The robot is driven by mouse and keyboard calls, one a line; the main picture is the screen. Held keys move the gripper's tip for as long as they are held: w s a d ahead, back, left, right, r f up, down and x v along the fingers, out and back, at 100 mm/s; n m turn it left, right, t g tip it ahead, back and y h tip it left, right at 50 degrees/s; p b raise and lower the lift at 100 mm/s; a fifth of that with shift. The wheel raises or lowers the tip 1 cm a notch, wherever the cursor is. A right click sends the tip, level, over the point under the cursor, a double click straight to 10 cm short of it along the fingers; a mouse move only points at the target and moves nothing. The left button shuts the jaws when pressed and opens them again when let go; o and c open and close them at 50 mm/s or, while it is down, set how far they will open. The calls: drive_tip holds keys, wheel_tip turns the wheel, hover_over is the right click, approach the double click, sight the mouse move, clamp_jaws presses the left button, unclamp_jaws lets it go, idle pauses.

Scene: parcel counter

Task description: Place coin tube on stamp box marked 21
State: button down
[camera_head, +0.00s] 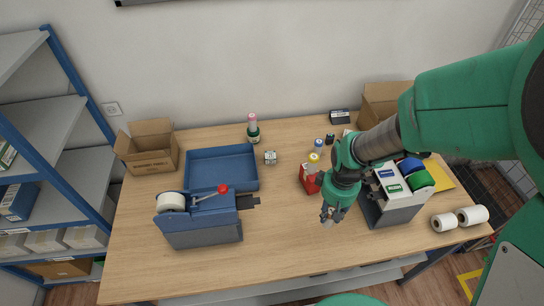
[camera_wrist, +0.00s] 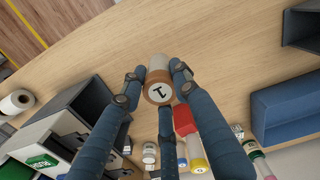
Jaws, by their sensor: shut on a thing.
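My gripper (camera_head: 331,211) is shut on the coin tube (camera_wrist: 158,92), which it holds near the front of the counter. In the wrist view, the fingers are around the tube, whose pale end has a brown rim and a dark mark like a 1. In the head view, only a small pale part of the tube (camera_head: 328,223) shows below the fingers. I cannot make out a box marked 21. A small grey-white box (camera_head: 270,157) stands right of the blue tray, its marking too small to read.
A red object (camera_head: 308,179) and small jars (camera_head: 314,157) stand behind my gripper. The blue tray (camera_head: 222,149) and tape machine (camera_head: 200,236) are on the left. A grey organiser (camera_head: 398,208) and white rolls (camera_head: 472,215) are on the right. The front middle counter is clear.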

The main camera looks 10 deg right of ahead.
drive_tip(key=w+a, duration=0.5)
drive_tip(key=w, duration=0.7)
drive_tip(key=w+a+f+p, duration=0.1)
drive_tip(key=w+a, duration=0.5)
drive_tip(key=w, duration=0.5)
drive_tip(key=shift+w+a+f+m, duration=0.15)
drive_tip(key=shift+w+a+m, duration=0.1)
drive_tip(key=shift+w+m, duration=0.15)
hover_over(270, 155)
drive_tip(key=shift+w+d+f, duration=0.1)
drive_tip(key=shift+w+f, duration=0.05)
drive_tip(key=shift+f, duration=0.65)
drive_tip(key=shift+f, duration=1.7)
drive_tip(key=shift+f, duration=0.15)
